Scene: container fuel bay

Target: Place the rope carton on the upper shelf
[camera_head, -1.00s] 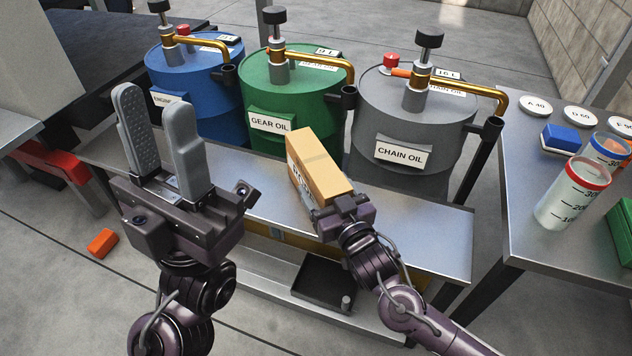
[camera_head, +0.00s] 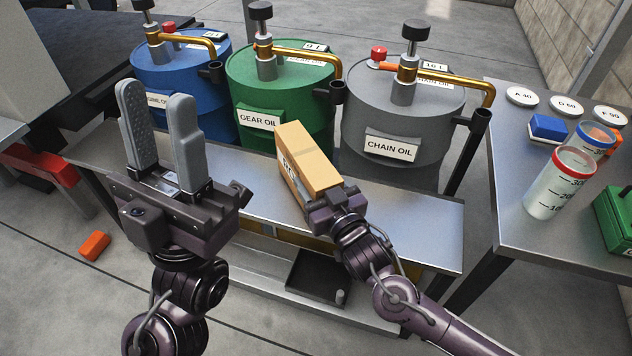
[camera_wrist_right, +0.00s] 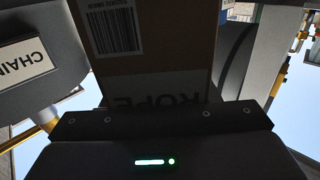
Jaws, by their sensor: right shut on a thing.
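The rope carton (camera_head: 306,160) is a tan cardboard box. In the head view it is tilted over the metal bench, in front of the green and grey drums. My right gripper (camera_head: 333,203) is shut on its near end. In the right wrist view the carton (camera_wrist_right: 150,50) fills the middle, with a barcode and the word ROPE upside down. My left gripper (camera_head: 160,130) is open and empty, its two grey fingers pointing up, left of the carton. The metal bench top (camera_head: 410,220) shows beneath the carton. I cannot tell which surface is the upper shelf.
Blue (camera_head: 185,85), green (camera_head: 285,90) and grey (camera_head: 400,115) oil drums with brass taps stand behind the bench. A side table (camera_head: 510,185) at right holds a beaker (camera_head: 558,185) and lids. A black tray (camera_head: 318,278) sits lower down. An orange block (camera_head: 95,246) lies on the floor.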

